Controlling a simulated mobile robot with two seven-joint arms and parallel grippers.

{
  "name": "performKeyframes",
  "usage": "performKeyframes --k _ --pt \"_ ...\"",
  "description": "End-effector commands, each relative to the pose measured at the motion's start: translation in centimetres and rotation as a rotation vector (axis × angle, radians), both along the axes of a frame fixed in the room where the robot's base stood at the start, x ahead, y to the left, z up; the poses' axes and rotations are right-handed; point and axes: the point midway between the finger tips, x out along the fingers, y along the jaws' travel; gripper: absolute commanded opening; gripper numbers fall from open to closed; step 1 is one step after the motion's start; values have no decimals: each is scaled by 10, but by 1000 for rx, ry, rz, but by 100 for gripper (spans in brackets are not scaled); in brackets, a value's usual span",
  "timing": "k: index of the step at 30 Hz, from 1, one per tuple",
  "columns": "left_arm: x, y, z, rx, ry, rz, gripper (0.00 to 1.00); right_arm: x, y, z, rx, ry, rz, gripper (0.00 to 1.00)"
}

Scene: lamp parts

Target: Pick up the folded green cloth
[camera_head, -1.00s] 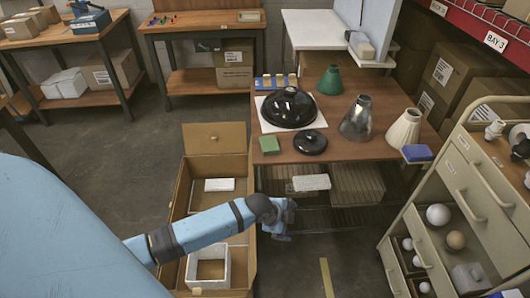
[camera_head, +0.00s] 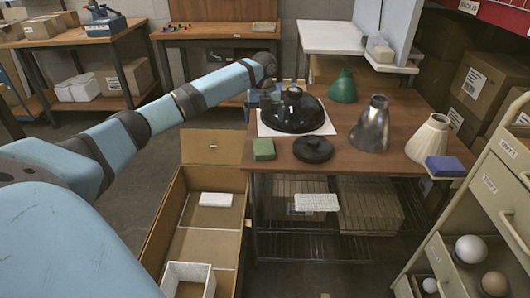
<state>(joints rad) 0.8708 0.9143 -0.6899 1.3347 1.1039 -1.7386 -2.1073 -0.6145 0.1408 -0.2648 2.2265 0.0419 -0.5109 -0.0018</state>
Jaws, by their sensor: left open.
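The folded green cloth (camera_head: 263,148) lies flat on the wooden table (camera_head: 345,161), near its left front corner. My left gripper (camera_head: 254,101) is open and small in view, above the table's back left area. It is beyond the cloth and apart from it, just left of a glossy black dome shade (camera_head: 292,112). Its fingers partly blend with what is behind them. My right gripper is not in view.
A black disc (camera_head: 313,150) lies right of the cloth. An open cardboard box (camera_head: 192,235) is on the floor at left.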

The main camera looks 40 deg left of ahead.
Motion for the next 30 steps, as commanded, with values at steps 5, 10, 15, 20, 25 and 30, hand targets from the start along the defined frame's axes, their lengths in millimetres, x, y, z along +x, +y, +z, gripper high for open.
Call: performKeyframes --k 5,10,15,20,25,30 --pt "-1 -1 -40 0 3 0 100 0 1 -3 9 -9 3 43" --pt "0 -1 -59 -1 1 1 100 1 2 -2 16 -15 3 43" --pt "-1 -1 -67 0 0 1 100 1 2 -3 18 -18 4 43" --pt "-4 -2 -89 0 1 2 100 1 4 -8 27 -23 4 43" --pt "-5 -2 -112 0 0 2 100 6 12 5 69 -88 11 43" --pt "-5 -2 -114 1 -2 1 100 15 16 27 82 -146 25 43"
